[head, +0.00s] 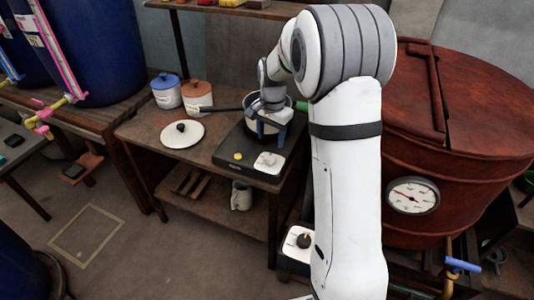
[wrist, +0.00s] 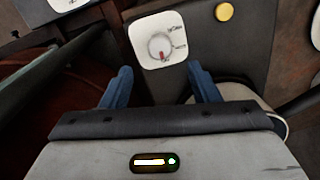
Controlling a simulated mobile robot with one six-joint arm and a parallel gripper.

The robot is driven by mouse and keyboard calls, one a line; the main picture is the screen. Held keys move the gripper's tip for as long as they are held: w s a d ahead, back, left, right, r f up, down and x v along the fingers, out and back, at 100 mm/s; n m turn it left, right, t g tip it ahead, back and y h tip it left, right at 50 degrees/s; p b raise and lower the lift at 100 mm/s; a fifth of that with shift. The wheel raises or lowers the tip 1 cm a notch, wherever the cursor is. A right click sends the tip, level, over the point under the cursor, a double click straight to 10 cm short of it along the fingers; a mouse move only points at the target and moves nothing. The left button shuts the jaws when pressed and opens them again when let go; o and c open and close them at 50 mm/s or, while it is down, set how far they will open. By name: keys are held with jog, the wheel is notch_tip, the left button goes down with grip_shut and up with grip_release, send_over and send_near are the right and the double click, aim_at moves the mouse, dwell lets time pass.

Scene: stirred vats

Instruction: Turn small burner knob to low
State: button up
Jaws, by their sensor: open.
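The small burner (head: 228,160) is a dark hot plate on the wooden table. Its knob sits on a white plate (head: 268,162) at the front right. In the wrist view the round knob (wrist: 160,46) shows a red pointer at its lower side, toward printed lettering at the plate's lower edge. More lettering lies at the upper right, too small to read surely. My gripper (head: 268,128) is open above the burner. In the wrist view my gripper (wrist: 161,82) has its two blue fingers spread, with the knob plate beyond them; it appears empty and apart from the knob.
A dark pot (head: 253,128) stands on the burner, partly hidden by my arm. A yellow button (head: 239,156) sits left of the knob. A white lid (head: 182,134) and two canisters (head: 166,91) are at left. Another knob plate (head: 298,244) is below; a rusty vat (head: 455,110) stands right.

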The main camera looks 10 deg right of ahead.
aim_at(270, 156)
notch_tip(270, 156, down, 8)
jog(key=shift+w+r+b, duration=0.1)
jog(key=shift+w+b, duration=0.05)
jog(key=shift+b, duration=0.15)
